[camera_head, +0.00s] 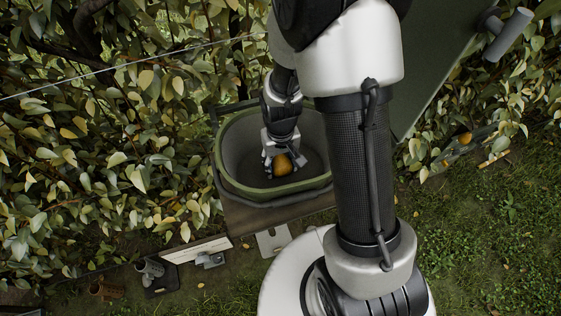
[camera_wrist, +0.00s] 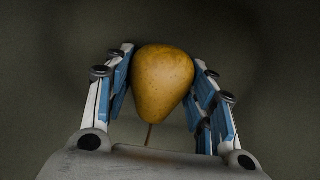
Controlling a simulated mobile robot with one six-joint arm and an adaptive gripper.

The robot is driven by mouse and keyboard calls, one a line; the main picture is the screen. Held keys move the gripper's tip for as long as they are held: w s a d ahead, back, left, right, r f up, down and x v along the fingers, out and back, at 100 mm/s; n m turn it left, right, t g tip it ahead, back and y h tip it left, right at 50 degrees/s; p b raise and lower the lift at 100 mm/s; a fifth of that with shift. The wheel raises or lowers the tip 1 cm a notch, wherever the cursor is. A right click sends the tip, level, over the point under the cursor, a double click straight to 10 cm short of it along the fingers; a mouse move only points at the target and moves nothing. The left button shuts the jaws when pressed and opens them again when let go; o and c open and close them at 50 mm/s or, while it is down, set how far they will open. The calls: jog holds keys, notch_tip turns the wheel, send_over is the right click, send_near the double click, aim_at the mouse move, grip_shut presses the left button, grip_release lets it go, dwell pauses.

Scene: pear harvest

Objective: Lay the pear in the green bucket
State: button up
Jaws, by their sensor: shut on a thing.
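A yellow-brown pear (camera_head: 284,166) is held between the fingers of my gripper (camera_head: 274,160). In the wrist view the pear (camera_wrist: 161,82) sits between both blue-and-white fingers of the gripper (camera_wrist: 164,88), with its thin stem pointing back toward the palm. The green bucket (camera_head: 268,192) has a green rim and a grey inside. In the head view my gripper and the pear appear within the bucket's opening. The wrist view shows a plain grey surface behind the pear. I cannot tell how far the pear is from the bucket's floor.
The bucket stands on a brown board (camera_head: 252,215). Dense leafy foliage (camera_head: 90,140) lies on the left, with more on the right. Another yellow fruit (camera_head: 464,138) shows at the right. Grass (camera_head: 480,230) covers the lower right. A thin wire (camera_head: 110,70) crosses the upper left.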

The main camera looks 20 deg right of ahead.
jog(key=shift+f+b, duration=0.3)
jog(key=shift+f, duration=0.05)
jog(key=o, duration=1.2)
notch_tip(320, 180, up, 12)
jog(key=shift+r, duration=0.1)
